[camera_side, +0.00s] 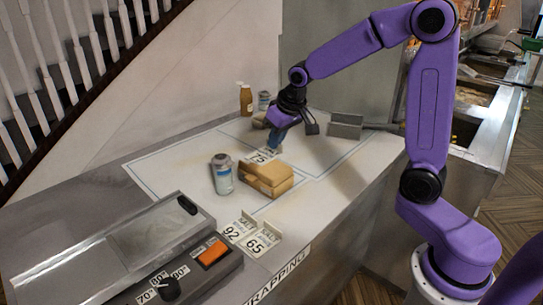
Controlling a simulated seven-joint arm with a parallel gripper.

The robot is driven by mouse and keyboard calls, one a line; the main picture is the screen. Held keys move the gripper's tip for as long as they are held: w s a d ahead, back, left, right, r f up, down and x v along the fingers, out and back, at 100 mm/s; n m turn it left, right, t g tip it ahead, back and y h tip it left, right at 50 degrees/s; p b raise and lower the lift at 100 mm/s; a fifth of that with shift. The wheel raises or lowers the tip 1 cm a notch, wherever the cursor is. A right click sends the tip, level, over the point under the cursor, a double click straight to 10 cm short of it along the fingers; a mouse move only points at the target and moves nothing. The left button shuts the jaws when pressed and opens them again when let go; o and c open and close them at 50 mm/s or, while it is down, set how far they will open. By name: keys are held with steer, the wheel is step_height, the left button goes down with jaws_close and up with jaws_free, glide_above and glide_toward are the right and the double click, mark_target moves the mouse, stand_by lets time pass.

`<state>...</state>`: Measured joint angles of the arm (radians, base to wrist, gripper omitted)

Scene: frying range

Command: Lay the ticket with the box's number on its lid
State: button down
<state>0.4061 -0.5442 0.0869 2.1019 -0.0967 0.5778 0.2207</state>
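A brown cardboard box (268,178) sits on the white worktop with its lid down. I cannot read a number on it. A white ticket reading 75 (263,155) is just behind the box, close below my gripper (275,146). I cannot tell whether the fingers touch or hold it, or whether it rests on the worktop. Two more tickets, one reading 92 (233,231) and one reading 65 (257,243), lie side by side at the worktop's front edge. My gripper points down behind the box, and its fingertips are too small to make out.
A can (222,174) stands just left of the box. A brown bottle (246,99) and another can (264,101) stand at the back. A grey metal holder (346,126) is right of my gripper. A sealing machine with an orange switch (212,253) fills the front left.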

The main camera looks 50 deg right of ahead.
steer(key=d, duration=0.1)
steer(key=w+d, duration=0.1)
steer(key=d, duration=0.1)
steer(key=w+d, duration=0.1)
steer(key=shift+d+f, duration=0.2)
steer(key=shift+f, duration=2.7)
steer(key=c, duration=1.3)
jaws_free()
steer(key=shift+o, duration=0.2)
